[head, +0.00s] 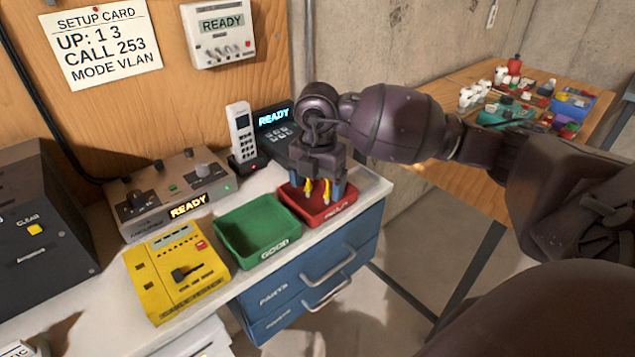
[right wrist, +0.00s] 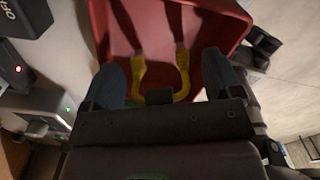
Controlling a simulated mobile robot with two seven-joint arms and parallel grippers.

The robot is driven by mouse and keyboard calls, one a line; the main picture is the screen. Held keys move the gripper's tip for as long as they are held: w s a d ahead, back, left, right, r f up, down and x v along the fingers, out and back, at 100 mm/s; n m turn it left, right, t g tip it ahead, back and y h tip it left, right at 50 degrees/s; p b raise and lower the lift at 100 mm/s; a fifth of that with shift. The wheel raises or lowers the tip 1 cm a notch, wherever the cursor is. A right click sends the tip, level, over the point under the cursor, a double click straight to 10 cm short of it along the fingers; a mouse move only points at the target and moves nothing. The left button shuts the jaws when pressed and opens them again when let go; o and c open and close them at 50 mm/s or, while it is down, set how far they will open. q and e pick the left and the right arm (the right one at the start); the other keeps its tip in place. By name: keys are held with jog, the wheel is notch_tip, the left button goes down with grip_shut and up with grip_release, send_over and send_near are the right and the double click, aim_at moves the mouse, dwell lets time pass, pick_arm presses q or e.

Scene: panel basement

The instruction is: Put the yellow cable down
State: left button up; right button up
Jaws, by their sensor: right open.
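The yellow cable (head: 309,186) is at the red tray (head: 345,203), under my right gripper (head: 319,190). In the right wrist view the cable (right wrist: 139,75) makes a U, with its two ends reaching into the red tray (right wrist: 215,28). My right gripper (right wrist: 165,78) is open, one finger on each side of the cable, with a gap to each finger. Whether the cable fully rests on the tray floor is hard to tell. My left gripper is out of view.
A green tray (head: 257,229) marked GOOD stands just left of the red one. A yellow tester (head: 177,270), a console (head: 165,190) and a phone (head: 242,138) are nearby on the bench. A cluttered wooden table (head: 468,178) stands at the back right.

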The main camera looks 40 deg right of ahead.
notch_tip(320, 180, up, 12)
jog(key=shift+r+p, duration=0.15)
jog(key=shift+p, duration=0.45)
jog(key=shift+r, duration=0.45)
